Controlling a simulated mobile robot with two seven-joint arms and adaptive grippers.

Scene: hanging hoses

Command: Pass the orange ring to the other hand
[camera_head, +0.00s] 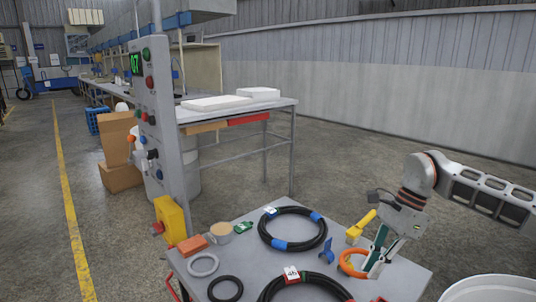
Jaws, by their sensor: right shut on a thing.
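The orange ring (345,268) is at the right part of the grey cart top. My right gripper (371,268) reaches down from the right and is shut on the ring's right side. The fingers hide that part of the ring. The ring looks low, close to the cart top; I cannot tell whether it touches it. My left gripper is not in view.
On the cart (245,258) lie a black hose coil with blue bands (262,232), another coil (268,291), a grey ring (203,275), a black ring (238,287) and a yellow tool (357,230). A control column (160,120) stands behind left. A white round container (490,290) is at lower right.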

